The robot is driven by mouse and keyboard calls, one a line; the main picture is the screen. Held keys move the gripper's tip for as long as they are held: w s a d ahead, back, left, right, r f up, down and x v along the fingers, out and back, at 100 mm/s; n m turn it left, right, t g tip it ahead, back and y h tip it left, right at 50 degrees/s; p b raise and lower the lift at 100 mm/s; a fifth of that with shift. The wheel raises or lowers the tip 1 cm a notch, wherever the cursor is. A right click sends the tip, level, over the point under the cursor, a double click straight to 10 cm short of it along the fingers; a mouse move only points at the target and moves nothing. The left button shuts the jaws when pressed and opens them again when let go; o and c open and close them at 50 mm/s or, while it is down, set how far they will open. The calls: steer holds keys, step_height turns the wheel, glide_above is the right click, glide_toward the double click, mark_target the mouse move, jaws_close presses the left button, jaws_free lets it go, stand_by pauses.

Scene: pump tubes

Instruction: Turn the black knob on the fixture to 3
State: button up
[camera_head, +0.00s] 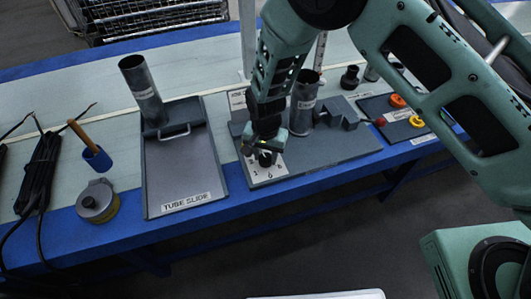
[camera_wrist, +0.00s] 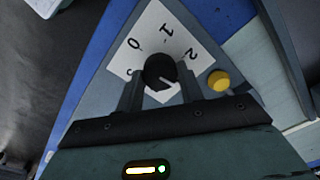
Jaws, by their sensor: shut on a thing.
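The black knob (camera_wrist: 160,70) sits on a white dial card (camera_wrist: 133,50) in the wrist view. The digits 0, 1 and 2 are readable; another mark at the card's left is partly hidden. A pale line on the knob points to the lower right of the picture, below the 2. My gripper (camera_wrist: 161,86) has one finger on each side of the knob and is shut on it. In the head view my gripper (camera_head: 266,148) reaches down over the knob (camera_head: 265,159) at the front left of the grey fixture plate (camera_head: 345,154).
A yellow round piece (camera_wrist: 218,80) is close to the right finger. On the fixture stand a grey tube (camera_head: 304,105) and an angled block (camera_head: 341,112). Left is the tube slide plate (camera_head: 182,170) with a leaning tube (camera_head: 139,78). Red and yellow knobs are at the right.

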mark_target(266, 157)
steer(key=shift+m, duration=0.7)
steer(key=o, duration=1)
step_height(266, 157, up, 17)
steer(key=shift+r, duration=0.2)
